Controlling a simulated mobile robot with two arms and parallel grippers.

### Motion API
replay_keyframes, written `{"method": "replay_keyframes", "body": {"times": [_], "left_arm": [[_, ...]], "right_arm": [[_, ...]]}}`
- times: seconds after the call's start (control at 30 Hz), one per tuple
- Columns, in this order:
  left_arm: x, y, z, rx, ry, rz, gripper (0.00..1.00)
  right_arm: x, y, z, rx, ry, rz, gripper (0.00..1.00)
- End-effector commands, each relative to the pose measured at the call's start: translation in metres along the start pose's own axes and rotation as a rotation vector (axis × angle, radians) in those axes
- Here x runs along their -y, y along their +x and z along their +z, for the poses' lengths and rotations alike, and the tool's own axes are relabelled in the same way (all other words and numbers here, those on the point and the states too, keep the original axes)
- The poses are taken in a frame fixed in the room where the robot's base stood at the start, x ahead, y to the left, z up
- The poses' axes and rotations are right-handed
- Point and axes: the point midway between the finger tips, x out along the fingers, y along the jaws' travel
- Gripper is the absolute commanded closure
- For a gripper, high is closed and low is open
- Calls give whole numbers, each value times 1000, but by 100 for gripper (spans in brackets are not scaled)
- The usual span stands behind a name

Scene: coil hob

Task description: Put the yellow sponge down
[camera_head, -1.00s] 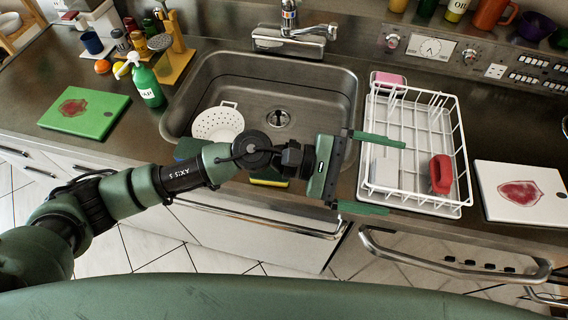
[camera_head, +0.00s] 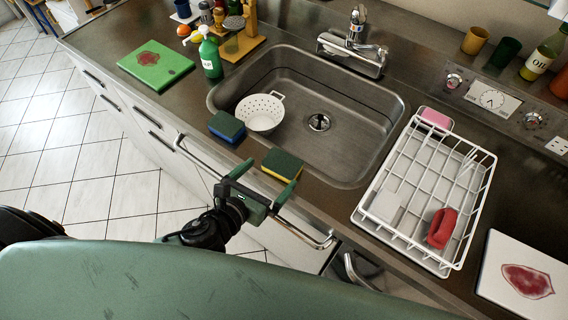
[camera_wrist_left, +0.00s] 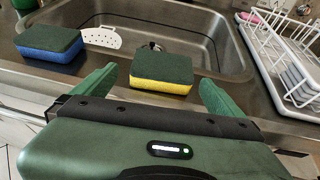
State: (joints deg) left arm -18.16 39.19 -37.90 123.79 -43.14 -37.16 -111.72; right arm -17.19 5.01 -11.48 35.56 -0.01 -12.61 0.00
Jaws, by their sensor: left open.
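The yellow sponge (camera_head: 282,165) has a green top and lies on the counter at the front edge of the sink. In the left wrist view the yellow sponge (camera_wrist_left: 162,74) lies ahead, between the lines of my two fingers. My left gripper (camera_head: 264,184) is open and empty, just in front of the sponge at the counter's front edge. In the left wrist view my open left gripper (camera_wrist_left: 158,92) has its fingers spread wider than the sponge. I cannot tell whether a finger touches it. My right gripper is not in view.
A blue sponge (camera_head: 226,127) with a green top lies left of the yellow one. A white colander (camera_head: 260,113) rests in the sink (camera_head: 345,165). A white dish rack (camera_head: 378,212) stands to the right, with a red item (camera_head: 441,228) in it. A green soap bottle (camera_head: 210,57) stands behind left.

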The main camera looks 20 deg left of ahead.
Motion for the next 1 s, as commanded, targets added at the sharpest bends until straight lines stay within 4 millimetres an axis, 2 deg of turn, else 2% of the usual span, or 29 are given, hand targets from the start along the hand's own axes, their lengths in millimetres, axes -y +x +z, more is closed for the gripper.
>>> {"method": "replay_keyframes", "body": {"times": [0.23, 0.4, 0.53, 0.73, 0.77, 0.9, 0.93, 0.97, 1.0], "left_arm": [[3, 30, 5, 2, -3, -1, 0], [3, 54, 3, 2, -1, -2, 0], [4, 62, 2, 1, -1, -4, 0], [4, 62, 1, 1, -1, -4, 0], [4, 62, 1, 1, -1, -4, 6], [4, 62, 1, 1, 0, -4, 44], [4, 62, 1, 1, 0, -4, 52], [4, 62, 1, 1, 0, -4, 52], [4, 62, 1, 1, 0, -4, 58]], "right_arm": [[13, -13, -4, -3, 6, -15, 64], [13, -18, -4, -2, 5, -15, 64], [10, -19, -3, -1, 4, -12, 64], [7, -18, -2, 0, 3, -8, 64], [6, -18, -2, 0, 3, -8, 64], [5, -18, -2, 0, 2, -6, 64], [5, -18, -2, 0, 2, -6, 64], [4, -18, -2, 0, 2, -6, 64], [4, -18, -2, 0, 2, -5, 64]]}}
